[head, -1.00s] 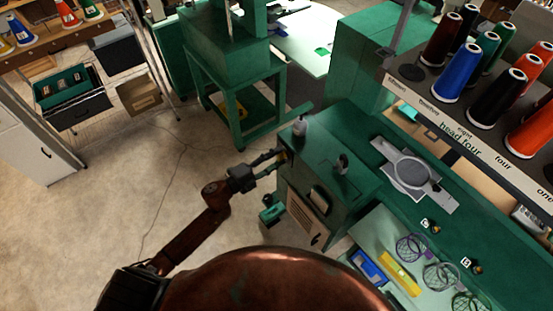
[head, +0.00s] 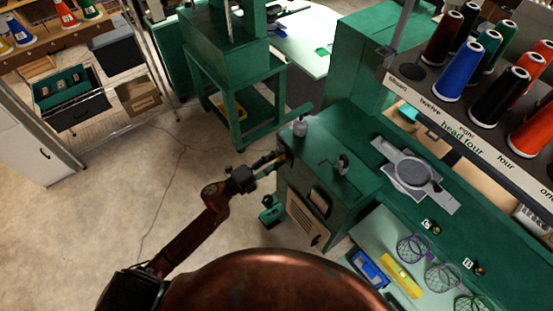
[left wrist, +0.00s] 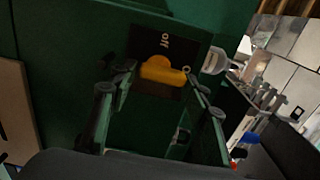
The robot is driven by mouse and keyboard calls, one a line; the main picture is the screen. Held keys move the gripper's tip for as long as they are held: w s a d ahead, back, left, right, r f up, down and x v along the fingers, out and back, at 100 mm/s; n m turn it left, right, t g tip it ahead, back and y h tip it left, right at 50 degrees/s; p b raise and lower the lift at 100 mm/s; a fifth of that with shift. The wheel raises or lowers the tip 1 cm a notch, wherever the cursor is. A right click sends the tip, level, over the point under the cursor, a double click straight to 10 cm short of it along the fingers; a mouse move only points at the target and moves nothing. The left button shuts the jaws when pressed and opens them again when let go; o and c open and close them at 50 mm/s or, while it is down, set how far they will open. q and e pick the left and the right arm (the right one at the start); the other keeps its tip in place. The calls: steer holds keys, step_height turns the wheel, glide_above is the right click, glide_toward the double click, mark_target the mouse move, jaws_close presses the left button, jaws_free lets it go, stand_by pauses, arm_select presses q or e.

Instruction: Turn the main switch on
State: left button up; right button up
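The main switch shows in the left wrist view as a yellow handle (left wrist: 162,71) on a dark plate (left wrist: 183,47). The word "off" stands sideways on the plate above the handle. The plate is on the side of a green cabinet, which shows in the head view (head: 300,190). My left gripper (left wrist: 158,82) is open, with one finger to each side of the handle in the wrist view. I cannot tell whether either finger touches it. In the head view the left gripper (head: 277,162) is at the cabinet's left side. My right gripper is not in view.
A small bottle (head: 300,127) stands on the cabinet top. A green stand (head: 235,90) is behind my left arm.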

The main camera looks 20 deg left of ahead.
arm_select(q)
steer(key=o, duration=0.3)
steer(key=shift+o, duration=0.2)
steer(key=v, duration=1.2)
steer(key=shift+a, duration=0.1)
